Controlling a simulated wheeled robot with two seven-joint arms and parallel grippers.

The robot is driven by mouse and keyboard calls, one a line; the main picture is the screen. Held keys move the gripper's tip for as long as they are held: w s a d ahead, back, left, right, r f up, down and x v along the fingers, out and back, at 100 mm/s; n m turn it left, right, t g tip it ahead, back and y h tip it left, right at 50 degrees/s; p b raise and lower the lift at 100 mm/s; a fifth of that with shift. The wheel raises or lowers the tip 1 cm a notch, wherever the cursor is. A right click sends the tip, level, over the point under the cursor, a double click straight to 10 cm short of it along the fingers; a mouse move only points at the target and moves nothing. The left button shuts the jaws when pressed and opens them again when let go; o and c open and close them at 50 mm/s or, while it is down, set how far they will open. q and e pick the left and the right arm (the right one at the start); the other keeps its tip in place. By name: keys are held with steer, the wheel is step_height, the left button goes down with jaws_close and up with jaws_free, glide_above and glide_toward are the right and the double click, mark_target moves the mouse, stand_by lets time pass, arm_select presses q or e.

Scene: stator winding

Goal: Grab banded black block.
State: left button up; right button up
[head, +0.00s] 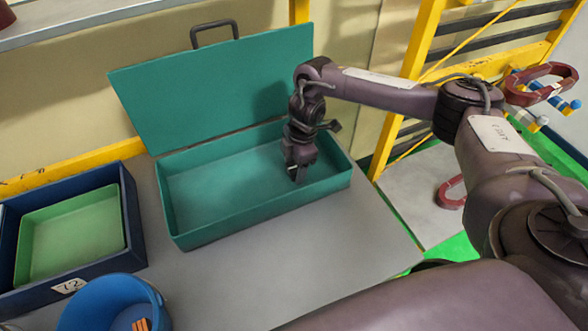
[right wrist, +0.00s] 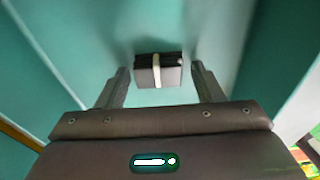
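The black block with a pale band around its middle (right wrist: 158,71) shows in the right wrist view, on the teal floor of the box. My right gripper (right wrist: 160,69) is open, with one finger to each side of the block and a visible gap on both sides. In the head view my right gripper (head: 298,176) points down inside the right part of the teal box (head: 215,228). The block cannot be made out there; the gripper seems to hide it. My left gripper is not in view.
The box's raised teal lid (head: 215,85) stands behind it. A dark blue crate (head: 133,215) with a green tray (head: 70,235) is at left, with a blue bucket (head: 95,305) in front. The grey table (head: 270,270) is clear before the box.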

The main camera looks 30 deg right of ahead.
steer(key=c, duration=0.7)
steer(key=shift+c, duration=0.3)
steer(key=shift+r, duration=0.15)
